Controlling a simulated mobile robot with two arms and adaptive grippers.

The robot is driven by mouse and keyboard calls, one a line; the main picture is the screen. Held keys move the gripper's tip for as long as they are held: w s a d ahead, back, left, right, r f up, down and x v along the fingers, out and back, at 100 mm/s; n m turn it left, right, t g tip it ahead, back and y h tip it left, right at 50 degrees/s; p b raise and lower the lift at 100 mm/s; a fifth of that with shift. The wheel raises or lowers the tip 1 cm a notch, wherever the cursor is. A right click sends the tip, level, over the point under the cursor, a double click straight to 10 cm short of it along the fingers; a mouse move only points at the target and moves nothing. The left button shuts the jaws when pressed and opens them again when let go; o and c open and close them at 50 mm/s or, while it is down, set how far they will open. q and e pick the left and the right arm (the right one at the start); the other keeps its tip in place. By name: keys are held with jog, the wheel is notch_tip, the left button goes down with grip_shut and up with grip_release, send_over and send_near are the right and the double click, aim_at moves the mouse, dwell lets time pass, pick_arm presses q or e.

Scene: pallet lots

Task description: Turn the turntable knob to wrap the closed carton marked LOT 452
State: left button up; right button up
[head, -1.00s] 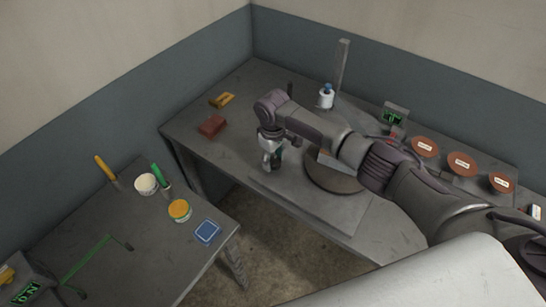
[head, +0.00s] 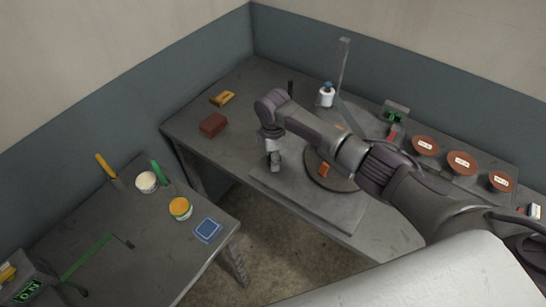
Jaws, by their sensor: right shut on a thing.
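The turntable (head: 341,182) is a dark round disc on a grey base plate (head: 310,206) on the back table. My right arm passes over it and hides much of what stands there. A small orange patch (head: 323,170) shows on the disc beneath my arm. I cannot make out the carton or its LOT 452 marking. My right gripper (head: 275,166) points down at the left end of the base plate, left of the disc. It is shut on what appears to be the turntable knob, which the fingers hide. My left gripper is not in view.
A grey post (head: 342,65) and a white bottle-like item with a blue top (head: 326,97) stand behind. A red block (head: 213,125) and yellow tool (head: 222,99) lie left. Several brown discs (head: 425,146) line the right. The left table (head: 150,230) holds pots and a blue pad.

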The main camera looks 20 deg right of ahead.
jog(key=shift+n, duration=1.2)
jog(key=o, duration=1.1)
jog(key=shift+o, duration=0.2)
notch_tip(320, 180, up, 12)
dwell(0.7)
